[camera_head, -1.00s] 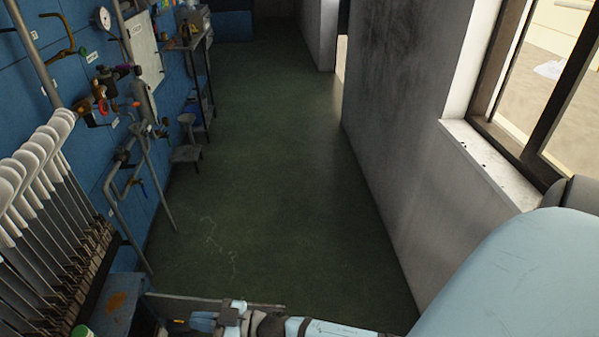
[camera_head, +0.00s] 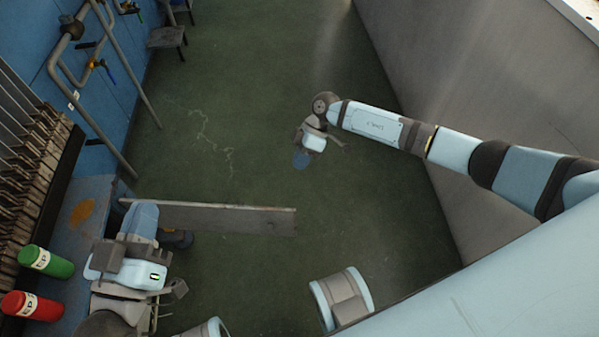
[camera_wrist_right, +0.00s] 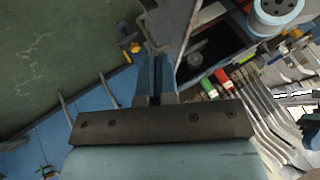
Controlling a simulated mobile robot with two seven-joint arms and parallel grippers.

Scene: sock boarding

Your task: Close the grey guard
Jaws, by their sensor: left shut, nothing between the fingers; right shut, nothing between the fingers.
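The grey guard (camera_head: 230,218) is a long thin panel. In the head view it sticks out from the blue bench (camera_head: 92,215) to the right over the floor, so it stands open. My left gripper (camera_head: 143,220) is shut and empty at the guard's bench-side end, overlapping it in the view; I cannot tell whether they touch. My right gripper (camera_head: 301,160) is shut and empty above the floor, beyond and to the right of the guard's free end, apart from it. Its blue fingers (camera_wrist_right: 155,98) also show in the right wrist view.
A green bottle (camera_head: 46,261) and a red bottle (camera_head: 32,305) stand on the bench at the lower left. A rack of metal forms (camera_head: 25,165) and pipes (camera_head: 100,110) line the left wall. A grey wall (camera_head: 440,70) bounds the right.

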